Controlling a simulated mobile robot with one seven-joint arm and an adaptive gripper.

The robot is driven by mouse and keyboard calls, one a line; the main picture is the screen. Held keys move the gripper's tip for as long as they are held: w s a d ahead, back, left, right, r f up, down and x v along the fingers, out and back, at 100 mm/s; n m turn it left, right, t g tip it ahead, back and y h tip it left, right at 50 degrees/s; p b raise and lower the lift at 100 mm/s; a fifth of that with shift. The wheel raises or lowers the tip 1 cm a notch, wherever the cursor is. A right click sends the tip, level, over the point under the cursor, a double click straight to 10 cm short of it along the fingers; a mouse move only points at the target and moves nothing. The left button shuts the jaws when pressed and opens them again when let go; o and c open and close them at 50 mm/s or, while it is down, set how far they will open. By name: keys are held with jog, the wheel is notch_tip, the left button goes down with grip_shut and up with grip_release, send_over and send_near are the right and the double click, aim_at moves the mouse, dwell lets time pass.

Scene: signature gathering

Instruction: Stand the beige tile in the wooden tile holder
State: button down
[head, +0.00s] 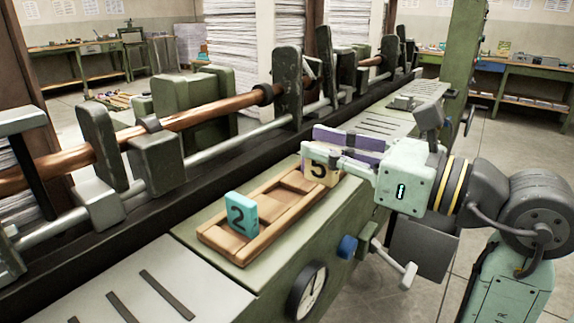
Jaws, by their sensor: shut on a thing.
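The wooden tile holder (268,229) lies on the green machine bed and has raised rims and a crossbar. A teal tile marked 2 (240,215) stands upright in its near left part. The beige tile marked 3 (319,172) is upright at the holder's far right end. My gripper (327,156) comes in from the right and is shut on the beige tile's upper part. I cannot tell whether the tile's lower edge touches the holder. The middle of the holder, between the two tiles, is empty.
A purple slotted block (349,139) is just behind my gripper. A copper-coloured roller (215,114) with metal brackets runs along the left side. A dial (307,290), a blue knob (347,246) and a lever (396,265) stick out from the machine's front. The slotted plate (130,288) at the near left is clear.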

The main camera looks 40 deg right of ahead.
jog(key=w+a, duration=0.2)
jog(key=w, duration=0.1)
jog(key=w+a, duration=0.1)
jog(key=shift+w+a+f, duration=0.1)
jog(key=shift+w+f, duration=0.1)
jog(key=shift+f, duration=0.05)
jog(key=shift+f+p, duration=0.4)
jog(key=shift+f, duration=1.4)
jog(key=shift+f, duration=0.1)
jog(key=c, duration=1.5)
grip_release()
jog(key=shift+c, duration=0.2)
jog(key=shift+r, duration=0.25)
jog(key=b+v, duration=0.2)
jog(key=v, duration=1)
jog(key=shift+f, duration=0.1)
